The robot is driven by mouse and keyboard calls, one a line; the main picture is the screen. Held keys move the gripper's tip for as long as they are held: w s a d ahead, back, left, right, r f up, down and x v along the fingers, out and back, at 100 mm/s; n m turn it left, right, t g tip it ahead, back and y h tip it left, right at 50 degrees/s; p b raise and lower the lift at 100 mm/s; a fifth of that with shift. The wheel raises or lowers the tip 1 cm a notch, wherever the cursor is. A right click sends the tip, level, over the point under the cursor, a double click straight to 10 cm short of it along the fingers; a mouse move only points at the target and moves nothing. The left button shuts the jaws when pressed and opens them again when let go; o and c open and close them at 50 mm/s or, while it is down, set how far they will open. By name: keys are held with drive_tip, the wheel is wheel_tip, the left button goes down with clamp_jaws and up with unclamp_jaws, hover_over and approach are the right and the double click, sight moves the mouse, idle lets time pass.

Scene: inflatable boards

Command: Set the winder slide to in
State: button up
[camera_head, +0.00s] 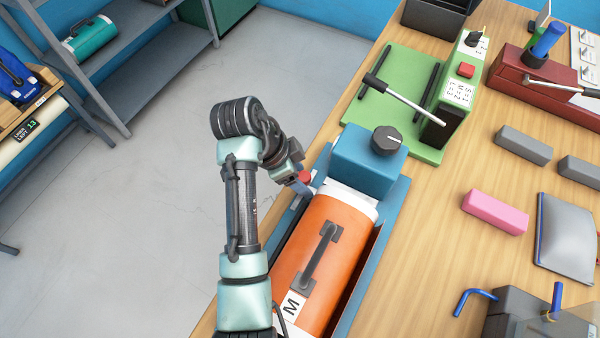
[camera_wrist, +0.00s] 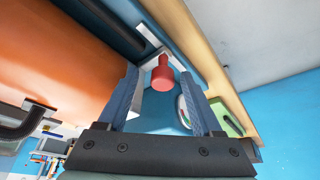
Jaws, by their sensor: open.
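The winder is a blue machine (camera_head: 372,165) on the wooden bench with a dark round dial (camera_head: 386,140) on top. An orange roll (camera_head: 318,245) with a dark handle and a label "M" lies in its blue tray. A small red knob (camera_head: 304,177) on the winder's left side looks like the slide's handle. In the wrist view the red knob (camera_wrist: 162,76) shows between the fingertips of my open gripper (camera_wrist: 165,88). I cannot tell whether the fingers touch it. In the head view my gripper (camera_head: 302,186) is small and partly hidden by my wrist. No slide position marking is readable.
A green machine (camera_head: 395,95) with a lever stands behind the winder. A pink block (camera_head: 495,211), grey blocks (camera_head: 523,145) and a grey pad (camera_head: 567,238) lie to the right. Grey shelves (camera_head: 130,65) stand at the left. The floor between shelves and bench is clear.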

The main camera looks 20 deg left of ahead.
drive_tip(key=p+v, duration=0.6)
drive_tip(key=v, duration=0.7)
drive_tip(key=shift+f, duration=0.1)
